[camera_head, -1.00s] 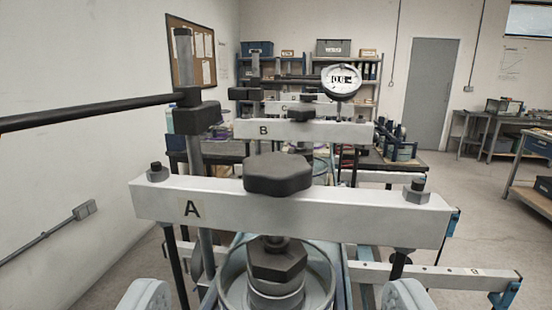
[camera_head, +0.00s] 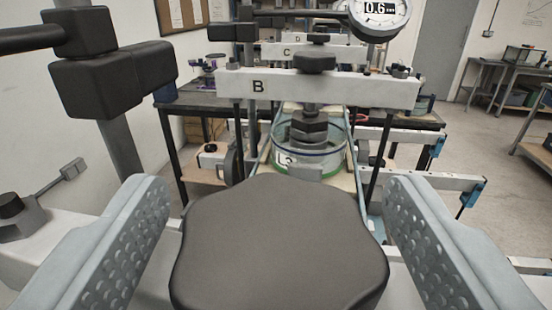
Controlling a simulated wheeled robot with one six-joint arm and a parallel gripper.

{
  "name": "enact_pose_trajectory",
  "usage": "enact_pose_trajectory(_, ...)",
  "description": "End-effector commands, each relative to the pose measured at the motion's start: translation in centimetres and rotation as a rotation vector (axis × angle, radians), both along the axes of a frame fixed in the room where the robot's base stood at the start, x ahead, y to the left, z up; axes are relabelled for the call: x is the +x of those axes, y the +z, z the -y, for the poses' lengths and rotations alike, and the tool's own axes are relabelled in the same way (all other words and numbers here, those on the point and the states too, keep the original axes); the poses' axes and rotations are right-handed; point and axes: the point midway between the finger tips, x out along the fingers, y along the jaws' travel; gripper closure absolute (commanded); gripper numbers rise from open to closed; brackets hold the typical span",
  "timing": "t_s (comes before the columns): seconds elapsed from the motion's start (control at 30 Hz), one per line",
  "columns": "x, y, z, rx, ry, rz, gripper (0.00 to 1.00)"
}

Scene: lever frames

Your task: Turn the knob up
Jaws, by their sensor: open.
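A large dark grey lobed knob (camera_head: 280,245) fills the lower middle of the view. It sits on the white crossbeam (camera_head: 35,262), which carried the label A in the earlier frame. My gripper (camera_head: 280,205) is open, with one perforated pad (camera_head: 125,250) to the left of the knob and the other pad (camera_head: 430,245) to its right. A gap shows between each pad and the knob. The knob's lower edge and its stem are hidden.
Behind stands beam B (camera_head: 345,88) with its own dark knob (camera_head: 315,61) and a glass cell (camera_head: 308,150) below. A dial gauge (camera_head: 380,15) is at the upper right. A black clamp block (camera_head: 110,80) on a post stands close on the left, near my left pad.

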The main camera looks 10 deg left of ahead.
Motion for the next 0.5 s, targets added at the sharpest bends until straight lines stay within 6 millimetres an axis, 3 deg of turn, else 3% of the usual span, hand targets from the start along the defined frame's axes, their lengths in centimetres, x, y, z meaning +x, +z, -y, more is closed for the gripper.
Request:
enact_pose_trajectory(0.37, 0.58, -0.05, -0.1, 0.001, -0.001, 0.0, 0.27)
enact_pose_trajectory(0.5, 0.57, -0.04, -0.1, 0.001, -0.001, 0.0, 0.51)
